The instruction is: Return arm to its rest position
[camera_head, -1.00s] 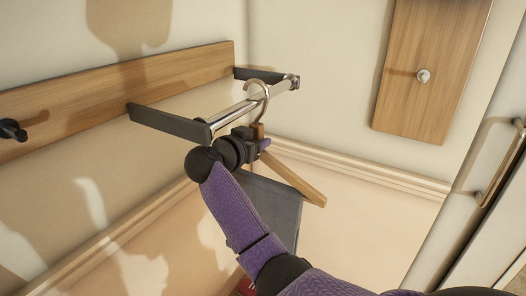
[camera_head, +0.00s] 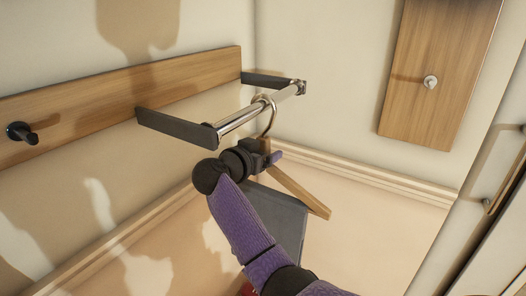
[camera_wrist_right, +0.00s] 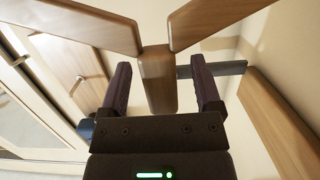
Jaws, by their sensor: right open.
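My right gripper (camera_head: 268,156) is at the neck of a wooden hanger (camera_head: 302,192), just below its metal hook (camera_head: 272,117). The hook hangs over the metal rod (camera_head: 240,118) of a wall rack. In the right wrist view, the open right gripper (camera_wrist_right: 161,80) has its two purple fingers on either side of the hanger's wooden neck (camera_wrist_right: 157,82), with gaps showing on both sides. My right arm comes up from the bottom of the head view and hides part of the hanger. My left gripper is not in view.
Dark brackets (camera_head: 174,127) carry the rod out from a wooden wall board (camera_head: 105,97). A black peg (camera_head: 23,133) sits on the board's left. A grey panel (camera_head: 278,215) is behind my arm. Another board with a knob (camera_head: 430,82) and a door handle (camera_head: 505,170) are at right.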

